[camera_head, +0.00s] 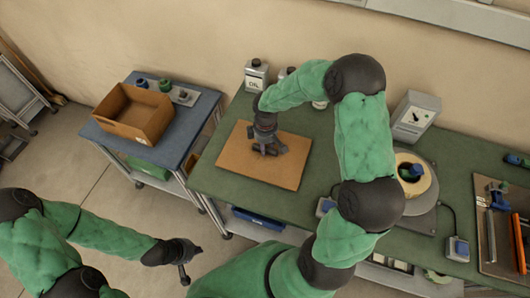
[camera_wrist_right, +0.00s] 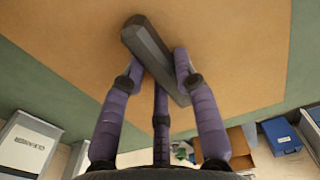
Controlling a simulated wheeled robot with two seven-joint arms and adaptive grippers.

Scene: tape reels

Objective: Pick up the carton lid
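The carton lid (camera_head: 232,158) is a flat brown board on the green workbench, left of its middle. A dark grey bar-shaped handle (camera_wrist_right: 150,50) stands out on its face in the right wrist view, where the lid (camera_wrist_right: 235,50) fills the upper part. My right gripper (camera_head: 268,148) is over the lid's middle, its purple fingers (camera_wrist_right: 160,70) closed in around the handle from both sides. I cannot tell whether the lid is clear of the bench. My left gripper (camera_head: 186,272) hangs empty over the floor, left of the bench; its fingers are too small to read.
An open carton (camera_head: 133,113) stands on a blue side table (camera_head: 178,152) to the left, across a gap. An oil bottle (camera_head: 256,75) stands behind the lid. A tape reel (camera_head: 414,180), a grey dial box (camera_head: 415,117) and a tool tray (camera_head: 500,230) are to the right.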

